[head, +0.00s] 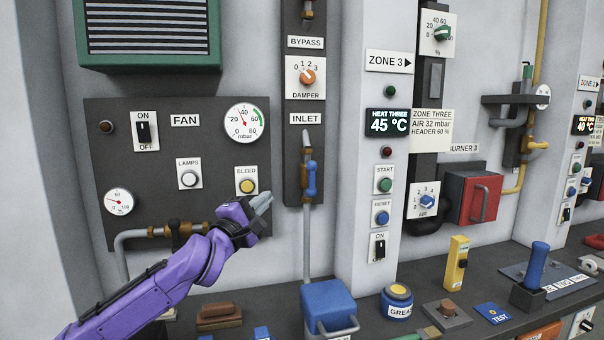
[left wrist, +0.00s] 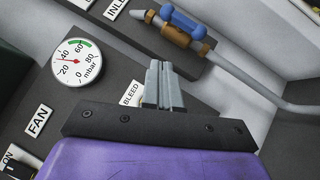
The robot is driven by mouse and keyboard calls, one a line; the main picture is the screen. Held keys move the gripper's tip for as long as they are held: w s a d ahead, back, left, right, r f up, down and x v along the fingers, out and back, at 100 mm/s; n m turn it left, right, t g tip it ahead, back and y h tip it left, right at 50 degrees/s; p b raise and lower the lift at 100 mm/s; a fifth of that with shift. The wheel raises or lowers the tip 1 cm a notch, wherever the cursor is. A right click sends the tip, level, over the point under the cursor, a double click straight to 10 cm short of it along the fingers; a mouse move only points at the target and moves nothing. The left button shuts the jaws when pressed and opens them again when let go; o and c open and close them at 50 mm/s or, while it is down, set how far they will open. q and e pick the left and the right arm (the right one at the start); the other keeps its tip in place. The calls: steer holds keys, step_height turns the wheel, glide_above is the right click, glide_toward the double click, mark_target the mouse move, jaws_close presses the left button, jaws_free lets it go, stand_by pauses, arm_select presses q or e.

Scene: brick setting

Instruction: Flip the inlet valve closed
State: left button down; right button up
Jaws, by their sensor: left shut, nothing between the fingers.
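The inlet valve is a brass body on a vertical grey pipe with a blue lever (head: 311,179), below the INLET label (head: 306,119). The lever stands upright, in line with the pipe. In the left wrist view the blue lever (left wrist: 183,22) lies along the pipe near the top. My left gripper (head: 266,198), on a purple arm, is shut and empty. In the head view it is left of and slightly below the lever, apart from it. In the left wrist view the closed fingers (left wrist: 160,70) point toward the panel, below the valve. My right gripper is not in view.
The FAN panel (head: 97,171) carries a yellow BLEED button (head: 247,186) close behind my left gripper and a pressure gauge (head: 244,123). A DAMPER knob (head: 307,77) is above INLET. Below are a blue box (head: 328,302) and a bench (head: 385,270) with several controls.

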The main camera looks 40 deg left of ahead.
arm_select(q)
steer(key=p, duration=0.1)
glide_toward(307, 166)
steer(key=w+a, duration=0.3)
steer(key=w+d, duration=0.1)
steer(key=w+d+r+p, duration=0.1)
steer(key=shift+w+d+r, duration=0.1)
steer(key=shift+w+r, duration=0.15)
steer(key=shift+w, duration=0.05)
steer(key=shift+p, duration=0.35)
